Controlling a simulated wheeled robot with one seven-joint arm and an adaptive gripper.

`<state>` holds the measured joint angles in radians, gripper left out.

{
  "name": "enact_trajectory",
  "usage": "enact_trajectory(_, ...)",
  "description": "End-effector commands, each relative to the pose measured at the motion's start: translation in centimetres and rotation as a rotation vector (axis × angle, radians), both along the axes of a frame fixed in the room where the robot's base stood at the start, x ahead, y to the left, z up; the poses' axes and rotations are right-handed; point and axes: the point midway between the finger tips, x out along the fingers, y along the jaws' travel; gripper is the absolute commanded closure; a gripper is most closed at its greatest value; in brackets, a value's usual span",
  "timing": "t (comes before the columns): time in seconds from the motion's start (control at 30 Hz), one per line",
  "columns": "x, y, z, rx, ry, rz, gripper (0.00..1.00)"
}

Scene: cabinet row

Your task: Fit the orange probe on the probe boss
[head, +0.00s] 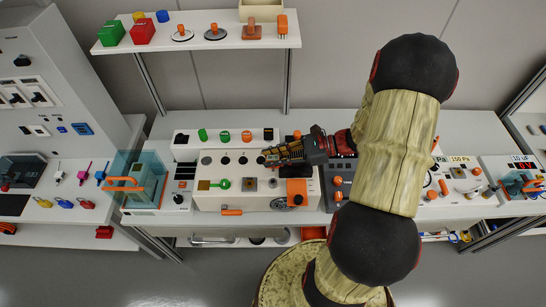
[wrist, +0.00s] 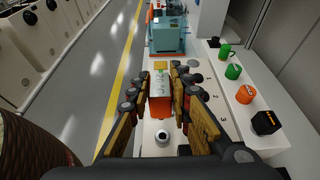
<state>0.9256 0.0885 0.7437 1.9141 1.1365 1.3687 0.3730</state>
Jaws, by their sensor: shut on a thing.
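My gripper (head: 268,158) reaches left over the white panel box and is shut on an orange block, which I take as the orange probe (wrist: 160,100). In the wrist view the probe sits between the two fingers, with a paler upper end. In the head view I cannot pick it out from the fingers. A round pale post with a dark top (wrist: 162,138) stands on the panel on the near side of the probe, apart from it in the picture. It may be the probe boss; I cannot tell for sure. The fingers and probe hide part of the panel.
The white panel box (head: 230,201) carries a green key (head: 221,184) and an orange block (head: 297,187) at its right. Green, orange and black caps (wrist: 265,122) stand in a row behind. A teal case (head: 146,184) stands at the left. The upper shelf (head: 205,46) overhangs behind.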

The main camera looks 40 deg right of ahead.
Motion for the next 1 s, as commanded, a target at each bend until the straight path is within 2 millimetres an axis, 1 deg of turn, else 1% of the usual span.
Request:
enact_trajectory(0.1,0.0,0.0,0.0,0.001,-0.001,-0.001,1.00)
enact_trajectory(0.7,0.0,0.0,-5.1,0.000,0.000,-0.001,1.00)
enact_trajectory(0.83,0.0,0.0,-5.6,0.000,0.000,-0.001,1.00)
enact_trajectory(1.0,0.0,0.0,-5.8,-0.001,-0.001,-0.001,1.00)
